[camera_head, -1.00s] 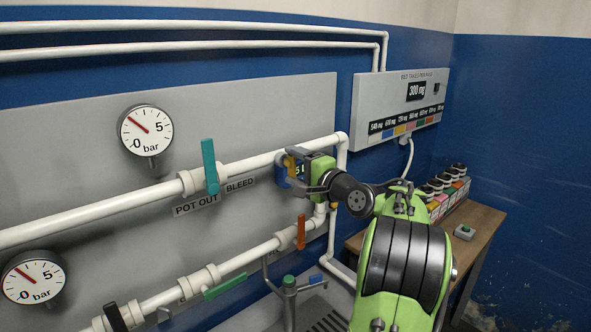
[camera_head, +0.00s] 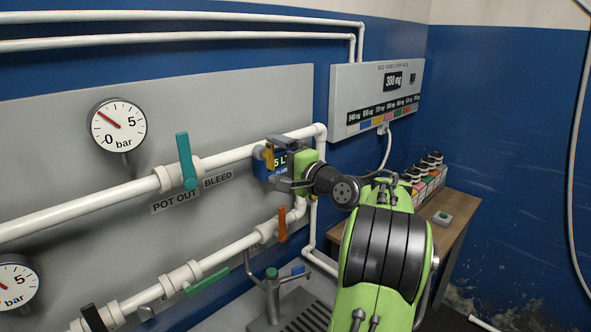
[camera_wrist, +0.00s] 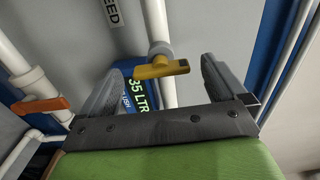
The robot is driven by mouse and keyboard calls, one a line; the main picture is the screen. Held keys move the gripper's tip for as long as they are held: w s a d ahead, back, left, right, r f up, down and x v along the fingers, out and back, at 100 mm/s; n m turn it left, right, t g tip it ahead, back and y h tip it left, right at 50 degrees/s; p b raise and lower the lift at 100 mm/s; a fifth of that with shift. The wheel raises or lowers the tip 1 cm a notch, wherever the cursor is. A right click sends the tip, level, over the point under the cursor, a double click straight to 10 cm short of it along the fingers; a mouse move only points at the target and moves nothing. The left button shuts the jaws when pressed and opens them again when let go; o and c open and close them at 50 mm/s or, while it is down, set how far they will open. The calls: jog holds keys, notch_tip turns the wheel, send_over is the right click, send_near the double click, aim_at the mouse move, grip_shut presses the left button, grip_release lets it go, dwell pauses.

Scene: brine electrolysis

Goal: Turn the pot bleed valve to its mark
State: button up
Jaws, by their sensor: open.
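The pot bleed valve has a short yellow handle (camera_head: 268,156) on the white upper pipe, right of the BLEED label (camera_head: 218,179). In the wrist view the yellow handle (camera_wrist: 158,70) lies crosswise on a grey collar, pointing right. My gripper (camera_head: 279,161) is open at this valve. In the wrist view my gripper (camera_wrist: 160,80) has one finger left and one right of the handle, with visible gaps. I cannot tell how deep the handle sits between them. No mark for the valve is discernible.
A blue flush sign (camera_wrist: 140,93) sits behind the valve. A teal POT OUT handle (camera_head: 186,161) is left, an orange handle (camera_head: 282,225) below. A dosing panel (camera_head: 375,95) hangs right of the pipes. A wooden table (camera_head: 448,232) with bottles stands at right.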

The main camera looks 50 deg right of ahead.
jog(key=s+a+b, duration=0.1)
jog(key=s, duration=1.3)
jog(key=shift+s+a, duration=0.15)
jog(key=shift+a, duration=0.15)
